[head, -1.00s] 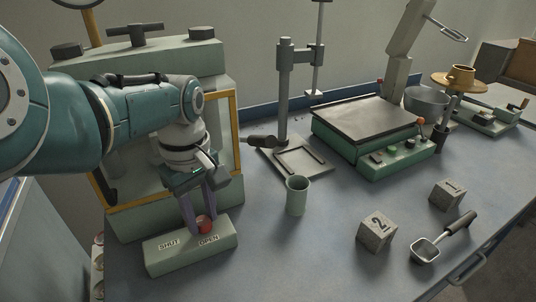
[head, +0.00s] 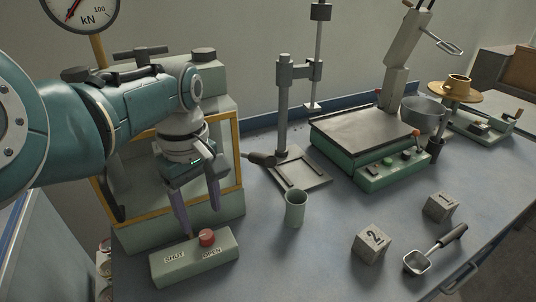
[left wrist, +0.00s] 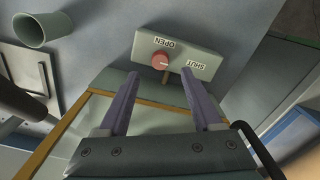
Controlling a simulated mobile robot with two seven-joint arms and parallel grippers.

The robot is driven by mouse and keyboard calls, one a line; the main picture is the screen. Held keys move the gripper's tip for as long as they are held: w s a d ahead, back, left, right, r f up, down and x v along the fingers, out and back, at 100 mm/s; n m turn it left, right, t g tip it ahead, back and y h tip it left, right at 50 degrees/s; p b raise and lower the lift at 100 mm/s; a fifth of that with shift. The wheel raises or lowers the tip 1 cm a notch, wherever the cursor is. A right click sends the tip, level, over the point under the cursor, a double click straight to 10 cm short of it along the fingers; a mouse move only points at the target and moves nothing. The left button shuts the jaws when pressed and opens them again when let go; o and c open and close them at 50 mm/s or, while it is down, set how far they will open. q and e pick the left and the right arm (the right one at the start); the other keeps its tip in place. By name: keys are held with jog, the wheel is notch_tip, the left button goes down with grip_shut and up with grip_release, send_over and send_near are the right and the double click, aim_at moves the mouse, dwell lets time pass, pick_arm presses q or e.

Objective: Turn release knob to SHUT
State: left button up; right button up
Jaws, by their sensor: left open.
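The red release knob (head: 207,237) sits on top of a pale green box (head: 165,273) at the front left of the bench. Its front face reads SHUT on the left and OPEN on the right. The knob also shows in the left wrist view (left wrist: 160,60), with a pale mark on it; where it points is too small to tell surely. My left gripper (head: 200,219) is open and empty, pointing down just above and behind the knob. In the left wrist view its fingers (left wrist: 160,68) are spread apart, with the knob seen beyond their tips. My right gripper is not in view.
A yellow-framed press (head: 225,165) stands right behind the box, with a kN gauge (head: 82,12) above. A green cup (head: 296,208) stands to the right. Numbered blocks (head: 370,243) and a scoop (head: 418,262) lie farther right.

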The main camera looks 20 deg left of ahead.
aim_at(202, 235)
pick_arm(q)
notch_tip(202, 235, up, 4)
jog(key=shift+r+p, duration=0.25)
jog(key=shift+p, duration=0.4)
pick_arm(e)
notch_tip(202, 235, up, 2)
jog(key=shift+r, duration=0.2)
pick_arm(q)
jog(key=s+a+f+m+t+y+p, duration=0.1)
jog(key=s+a+m+t+y, duration=0.15)
jog(key=s+m, duration=0.5)
jog(key=s+d+r+m+h, duration=0.1)
jog(key=s+d+r+m, duration=0.25)
jog(key=s, duration=0.35)
jog(key=s+d+r+m+h, duration=0.2)
jog(key=s+d+r+m, duration=0.1)
jog(key=s+d+m, duration=0.3)
notch_tip(202, 235, up, 39)
jog(key=s+t+p, duration=0.1)
jog(key=p, duration=3.8)
jog(key=shift+n, duration=0.4)
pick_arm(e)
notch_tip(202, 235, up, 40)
